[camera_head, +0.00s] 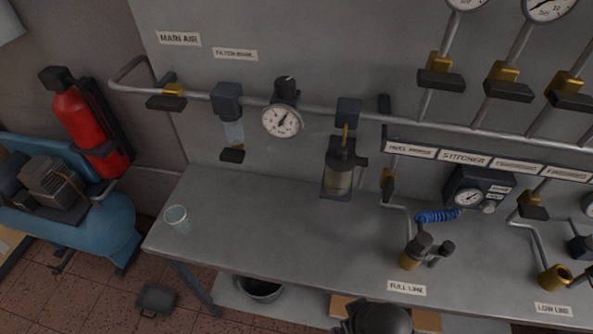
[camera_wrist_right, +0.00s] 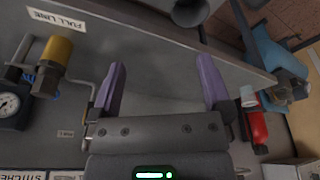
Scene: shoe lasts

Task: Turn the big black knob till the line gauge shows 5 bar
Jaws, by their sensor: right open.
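The big black knob (camera_head: 286,88) sits on top of the regulator on the main air pipe, on the wall panel. A round white line gauge (camera_head: 281,121) faces out just below it; its dark needle shows, but the numbers are too small to read. My right gripper (camera_wrist_right: 162,62) is open in the right wrist view, with two purple fingers apart and nothing between them. The knob does not clearly show in that view. My left gripper is in neither view.
A filter (camera_head: 232,120) hangs left of the gauge and a lubricator bowl (camera_head: 340,168) to its right. A clear cup (camera_head: 177,218) stands on the grey bench (camera_head: 260,220). The bench middle is clear. A red extinguisher (camera_head: 88,130) and blue compressor (camera_head: 90,225) stand at left.

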